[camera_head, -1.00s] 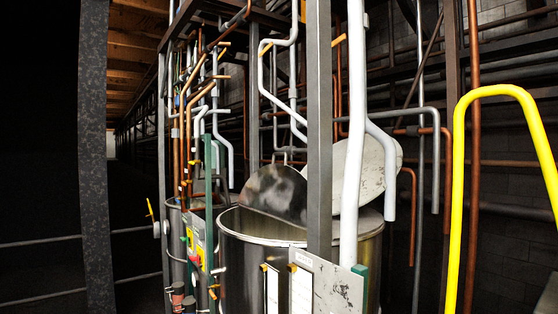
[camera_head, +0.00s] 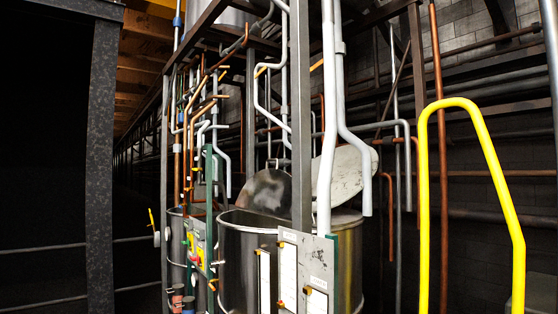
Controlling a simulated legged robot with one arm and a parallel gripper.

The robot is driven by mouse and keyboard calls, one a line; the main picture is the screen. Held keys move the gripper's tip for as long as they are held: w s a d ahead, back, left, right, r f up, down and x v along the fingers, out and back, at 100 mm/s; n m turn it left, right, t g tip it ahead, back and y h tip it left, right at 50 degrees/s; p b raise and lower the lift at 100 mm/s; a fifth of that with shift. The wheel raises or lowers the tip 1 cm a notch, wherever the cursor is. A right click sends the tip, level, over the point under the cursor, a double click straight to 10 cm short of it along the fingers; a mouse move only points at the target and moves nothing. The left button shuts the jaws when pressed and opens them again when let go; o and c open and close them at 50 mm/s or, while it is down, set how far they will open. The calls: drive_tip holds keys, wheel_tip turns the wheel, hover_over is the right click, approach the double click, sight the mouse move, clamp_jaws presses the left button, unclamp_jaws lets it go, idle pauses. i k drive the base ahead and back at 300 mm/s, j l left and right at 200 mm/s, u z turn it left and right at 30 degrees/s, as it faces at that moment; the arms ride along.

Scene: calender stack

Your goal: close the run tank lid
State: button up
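A steel tank (camera_head: 238,262), open at the top, stands at the centre behind a grey post. A dark round lid half (camera_head: 268,190) stands raised at its rim. A paler round lid plate (camera_head: 347,172) stands tilted up to its right, partly hidden behind white pipes. I cannot tell which tank is the run tank from labels, as they are too small to read. My gripper is not in view.
A yellow rail (camera_head: 424,200) rises at the right front. A grey post (camera_head: 302,120) and white pipes (camera_head: 327,130) stand before the tank. A panel with white labels (camera_head: 318,262) is at its front. A second tank (camera_head: 176,235) stands to the left. A dark column (camera_head: 100,160) is further left.

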sight(270, 191)
drive_tip(key=i+j+z, duration=0.15)
drive_tip(key=z, duration=1.1)
drive_tip(key=i+j, duration=0.1)
drive_tip(key=j, duration=0.3)
drive_tip(key=i+j, duration=0.1)
drive_tip(key=j, duration=0.25)
drive_tip(key=i+j, duration=0.15)
drive_tip(key=j, duration=0.25)
drive_tip(key=i+j, duration=0.1)
drive_tip(key=j, duration=0.3)
drive_tip(key=i+j, duration=0.1)
drive_tip(key=j, duration=0.3)
drive_tip(key=i+j, duration=0.1)
drive_tip(key=j, duration=0.25)
